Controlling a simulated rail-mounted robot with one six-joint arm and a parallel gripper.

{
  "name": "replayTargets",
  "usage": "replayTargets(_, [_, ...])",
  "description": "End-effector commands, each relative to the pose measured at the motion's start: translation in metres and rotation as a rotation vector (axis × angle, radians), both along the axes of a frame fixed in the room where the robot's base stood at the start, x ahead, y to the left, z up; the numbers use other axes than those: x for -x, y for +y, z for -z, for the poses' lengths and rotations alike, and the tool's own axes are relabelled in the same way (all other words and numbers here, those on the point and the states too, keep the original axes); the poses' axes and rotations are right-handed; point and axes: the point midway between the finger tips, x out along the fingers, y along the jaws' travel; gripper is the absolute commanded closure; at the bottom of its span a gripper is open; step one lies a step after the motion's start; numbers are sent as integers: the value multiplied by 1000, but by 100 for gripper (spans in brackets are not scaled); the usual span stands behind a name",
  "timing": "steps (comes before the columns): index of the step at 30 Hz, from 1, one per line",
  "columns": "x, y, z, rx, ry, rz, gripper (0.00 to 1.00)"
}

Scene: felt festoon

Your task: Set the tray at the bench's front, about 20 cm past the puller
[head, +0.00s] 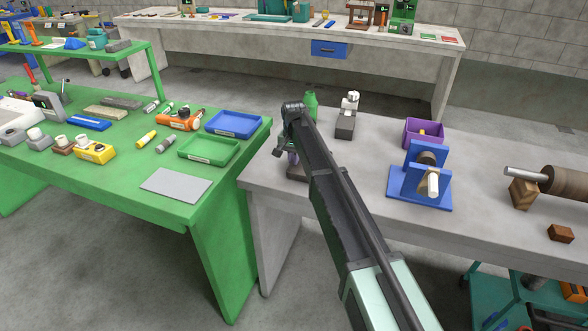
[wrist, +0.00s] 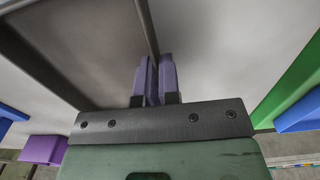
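My gripper (head: 287,156) is low over the left end of the grey bench (head: 380,215), mostly behind my arm. In the wrist view its purple fingers (wrist: 155,78) are pressed close together. A thin dark grey edge (wrist: 147,28) runs into the gap between them, seemingly the rim of a grey tray. The rest of that tray is hard to make out; a dark brown part (head: 297,173) shows under the fingers. A blue stand with a pale cylinder (head: 420,185) is to the right on the bench; I cannot tell if it is the puller.
A green bench (head: 110,165) adjoins on the left, carrying a blue tray (head: 234,124), a green tray (head: 209,150) and several tools. A green bottle (head: 310,104), a small grey-based device (head: 346,120) and a purple bin (head: 425,131) stand behind. Bare bench lies between my arm and the blue stand.

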Motion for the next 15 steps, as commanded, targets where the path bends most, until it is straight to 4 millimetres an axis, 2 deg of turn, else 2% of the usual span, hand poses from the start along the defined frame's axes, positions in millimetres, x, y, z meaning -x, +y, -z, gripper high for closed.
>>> replayTargets(1, [0, 0, 9, 0, 0, 0, 100])
replayTargets(6, [0, 0, 3, 0, 0, 0, 100])
replayTargets(11, [0, 0, 9, 0, 0, 0, 100])
replayTargets(12, [0, 0, 7, 0, 0, 0, 92])
replayTargets(15, [0, 0, 7, 0, 0, 0, 76])
